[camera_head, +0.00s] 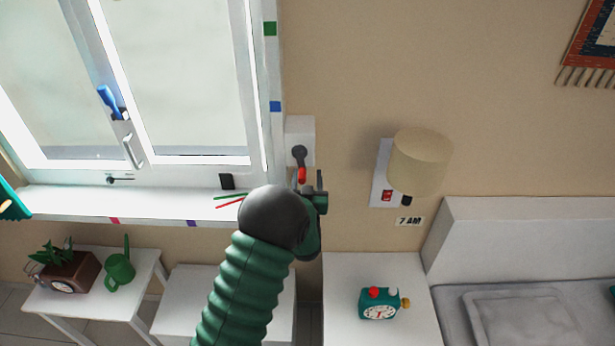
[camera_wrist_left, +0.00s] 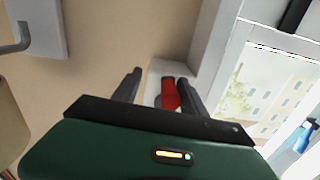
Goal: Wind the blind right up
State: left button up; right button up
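A crank with a grey arm and a red handle (camera_head: 301,175) is mounted on a white box (camera_head: 300,130) on the wall, right of the window. My left gripper (camera_head: 310,182) is at the handle, its fingers apart. In the left wrist view, the red handle (camera_wrist_left: 170,94) shows between the open fingers (camera_wrist_left: 160,76), closer to the right finger. Whether it touches that finger I cannot tell. Pale, plain panes (camera_head: 190,75) fill the window in the head view; I cannot tell whether that is the blind. My right gripper is not in view.
A lamp (camera_head: 420,160) with a switch plate is on the wall to the right. A teal clock (camera_head: 380,304) stands on a white cabinet (camera_head: 340,270) below. A window sill (camera_head: 70,203), a plant pot (camera_head: 68,272) and a watering can (camera_head: 119,268) are to the left.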

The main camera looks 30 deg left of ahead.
aim_at(303, 176)
pick_arm(q)
jog(key=shift+s+d+r, duration=0.75)
jog(key=shift+s+r, duration=0.05)
jog(key=c, duration=0.7)
jog(key=shift+f, duration=0.1)
grip_shut()
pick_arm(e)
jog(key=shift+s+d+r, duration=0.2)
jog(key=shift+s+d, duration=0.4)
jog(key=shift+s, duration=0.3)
pick_arm(q)
jog(key=shift+n+b, duration=0.5)
jog(key=shift+b, duration=0.2)
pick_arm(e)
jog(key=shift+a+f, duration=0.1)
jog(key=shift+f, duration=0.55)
